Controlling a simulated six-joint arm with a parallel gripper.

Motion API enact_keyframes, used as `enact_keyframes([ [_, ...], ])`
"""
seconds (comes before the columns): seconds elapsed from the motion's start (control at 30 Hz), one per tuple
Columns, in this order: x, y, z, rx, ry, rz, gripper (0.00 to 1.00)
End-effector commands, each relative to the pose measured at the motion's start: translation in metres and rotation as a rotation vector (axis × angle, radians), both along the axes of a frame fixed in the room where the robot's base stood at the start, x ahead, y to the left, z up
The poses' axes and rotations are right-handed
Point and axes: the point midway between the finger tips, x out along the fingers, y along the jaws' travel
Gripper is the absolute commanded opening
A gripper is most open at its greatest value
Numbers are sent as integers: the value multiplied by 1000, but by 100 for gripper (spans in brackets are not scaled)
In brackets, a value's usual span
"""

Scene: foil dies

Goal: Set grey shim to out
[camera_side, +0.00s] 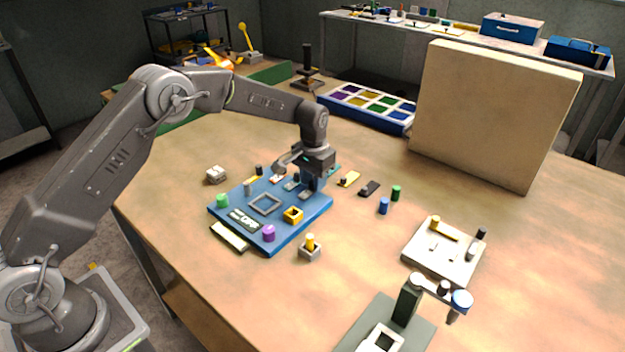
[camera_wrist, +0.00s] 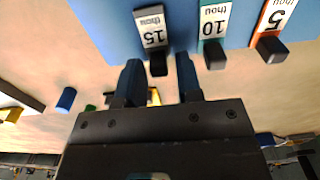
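The grey shim (camera_wrist: 152,30), labelled 15 thou, lies at the edge of the blue board, its black tab (camera_wrist: 159,65) pointing toward my gripper in the wrist view. My gripper (camera_wrist: 159,70) is open, with one finger on each side of the tab and a gap to both. In the side view my gripper (camera_side: 312,190) is low over the right part of the blue board (camera_side: 255,195) and partly hides the shims. The teal-edged 10 thou shim (camera_wrist: 212,25) and the orange-edged 5 thou shim (camera_wrist: 272,22) lie to the right of the grey one in the wrist view.
The board also carries a grey square frame (camera_side: 265,204), a yellow block (camera_side: 293,215) and a purple knob (camera_side: 268,233). Blue (camera_side: 383,206) and green (camera_side: 396,193) cylinders stand to the right. A pale fixture plate (camera_side: 440,262) and a dark green stand (camera_side: 408,300) are nearer the front.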

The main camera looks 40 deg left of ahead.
Motion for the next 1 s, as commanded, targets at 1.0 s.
enact_keyframes([
  [1.0,-1,0,118,0,1,0,43],
])
